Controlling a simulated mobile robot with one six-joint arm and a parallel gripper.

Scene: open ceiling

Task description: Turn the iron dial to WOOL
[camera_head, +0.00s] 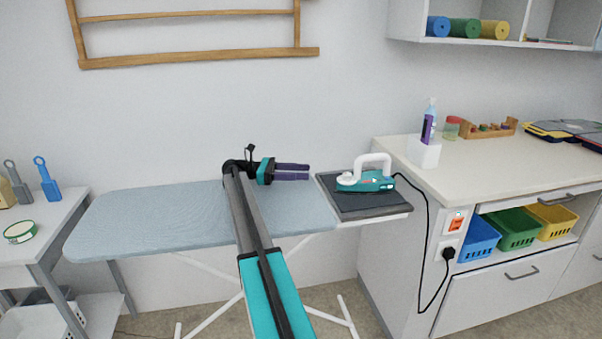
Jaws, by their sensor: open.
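The teal and white iron (365,181) sits on the dark rest pad (375,205) at the right end of the ironing board (150,228). Its white handle arches over the top. A small round white part shows at its left end, but I cannot tell whether it is the dial, and no WOOL marking is readable. My gripper (308,172) is open and empty above the board, to the left of the iron and apart from it, with its fingers pointing right. The gap between the fingers is hard to see from here.
A black cord (427,230) runs from the iron to the wall socket on the white cabinet (400,158). A spray bottle (429,124) stands at the counter's left edge. A wooden rack (200,54) hangs above. A side table (60,219) stands left.

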